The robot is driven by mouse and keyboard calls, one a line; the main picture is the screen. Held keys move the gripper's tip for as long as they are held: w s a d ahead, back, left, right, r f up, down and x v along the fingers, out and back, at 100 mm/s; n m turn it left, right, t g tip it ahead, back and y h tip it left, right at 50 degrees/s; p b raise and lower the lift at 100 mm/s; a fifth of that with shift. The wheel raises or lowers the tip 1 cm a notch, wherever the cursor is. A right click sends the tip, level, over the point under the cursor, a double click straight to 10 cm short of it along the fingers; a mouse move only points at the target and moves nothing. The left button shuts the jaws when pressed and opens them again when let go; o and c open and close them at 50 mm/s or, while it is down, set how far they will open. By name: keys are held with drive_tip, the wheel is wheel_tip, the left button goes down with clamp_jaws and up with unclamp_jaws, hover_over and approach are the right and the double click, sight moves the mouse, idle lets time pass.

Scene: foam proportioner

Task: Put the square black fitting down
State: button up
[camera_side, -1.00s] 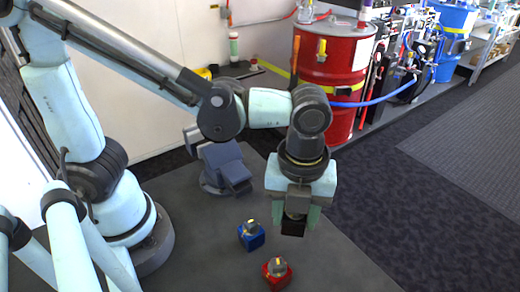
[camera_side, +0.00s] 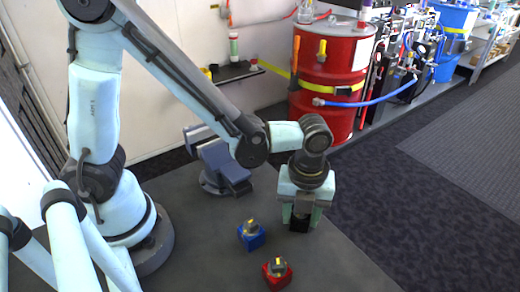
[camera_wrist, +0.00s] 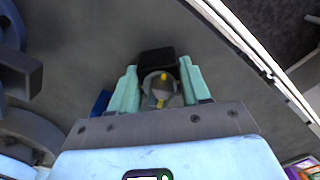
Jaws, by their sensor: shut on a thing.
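The square black fitting (camera_side: 299,226) is held between the fingers of my gripper (camera_side: 301,215), which points down over the right part of the dark table (camera_side: 205,255). I cannot tell whether its underside touches the tabletop. In the wrist view the black block (camera_wrist: 157,60) shows beyond the fingertips. Its round metal top with a yellow mark (camera_wrist: 162,88) sits between the two green fingers of my gripper (camera_wrist: 160,82).
A blue fitting (camera_side: 252,239) stands left of my gripper, and a red fitting (camera_side: 277,278) stands nearer the camera. A grey-blue vise (camera_side: 222,165) is behind to the left. A red drum (camera_side: 332,65) stands beyond the table. The table's front right is clear.

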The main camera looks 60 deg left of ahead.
drive_tip(key=shift+f, duration=0.1)
drive_tip(key=o, duration=1.2)
wheel_tip(320, 180, up, 12)
drive_tip(key=shift+f, duration=0.2)
drive_tip(key=shift+a+r, duration=0.15)
drive_tip(key=shift+r, duration=0.2)
drive_tip(key=shift+s+a+r+n+t, duration=0.15)
drive_tip(key=shift+a+n+t, duration=1.05)
drive_tip(key=shift+a+n, duration=2.3)
drive_tip(key=shift+s+a+n+t, duration=0.2)
drive_tip(key=shift+a+n+t, duration=1.1)
drive_tip(key=shift+n, duration=4.2)
drive_tip(key=shift+s+a+r+n+t, duration=0.15)
drive_tip(key=shift+a+n+t, duration=0.95)
drive_tip(key=shift+a+n, duration=2.45)
